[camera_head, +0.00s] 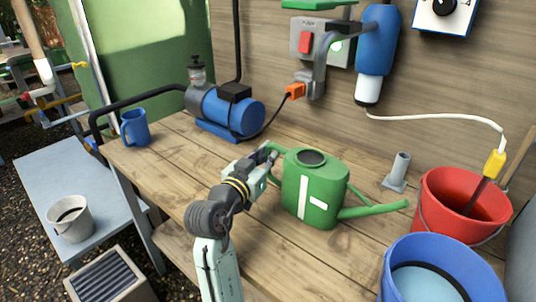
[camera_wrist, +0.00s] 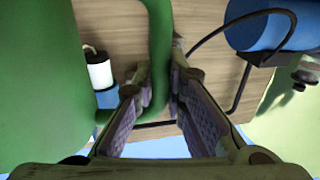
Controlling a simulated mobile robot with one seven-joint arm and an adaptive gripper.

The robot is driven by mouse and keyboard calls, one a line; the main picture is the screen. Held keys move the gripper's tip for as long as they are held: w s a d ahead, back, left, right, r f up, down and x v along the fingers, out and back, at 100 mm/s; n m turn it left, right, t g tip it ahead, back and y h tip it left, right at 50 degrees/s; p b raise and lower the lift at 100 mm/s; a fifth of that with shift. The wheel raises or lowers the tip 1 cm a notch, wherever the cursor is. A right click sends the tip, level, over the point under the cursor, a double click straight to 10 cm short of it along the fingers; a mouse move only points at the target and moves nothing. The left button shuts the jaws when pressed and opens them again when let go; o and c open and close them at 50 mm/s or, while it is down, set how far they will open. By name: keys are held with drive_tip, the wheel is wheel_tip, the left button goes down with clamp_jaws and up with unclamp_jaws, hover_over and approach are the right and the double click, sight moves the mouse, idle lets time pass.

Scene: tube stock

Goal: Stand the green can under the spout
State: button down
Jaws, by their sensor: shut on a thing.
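The green can (camera_head: 312,187) is a watering can with a white stripe and a dark round opening on top. It is upright on or just above the wooden bench, its long green spout pointing right. My gripper (camera_head: 271,158) is shut on its handle at the left side. In the wrist view the green handle (camera_wrist: 159,50) runs between the two fingers (camera_wrist: 157,85), and the can's body (camera_wrist: 45,75) fills the left.
A blue pump (camera_head: 232,112) and blue mug (camera_head: 134,128) stand at the back left of the bench. A grey stand (camera_head: 397,172), red bucket (camera_head: 432,205) and blue bucket (camera_head: 392,285) are on the right. An orange plug (camera_head: 295,91) hangs by the pipe. Bench behind the can is clear.

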drive_tip(key=shift+f+b, duration=0.25)
drive_tip(key=shift+b, duration=0.1)
idle(0.4)
drive_tip(key=c, duration=1.6)
unclamp_jaws()
drive_tip(key=shift+o, duration=0.2)
drive_tip(key=shift+s, duration=0.1)
drive_tip(key=v, duration=1.2)
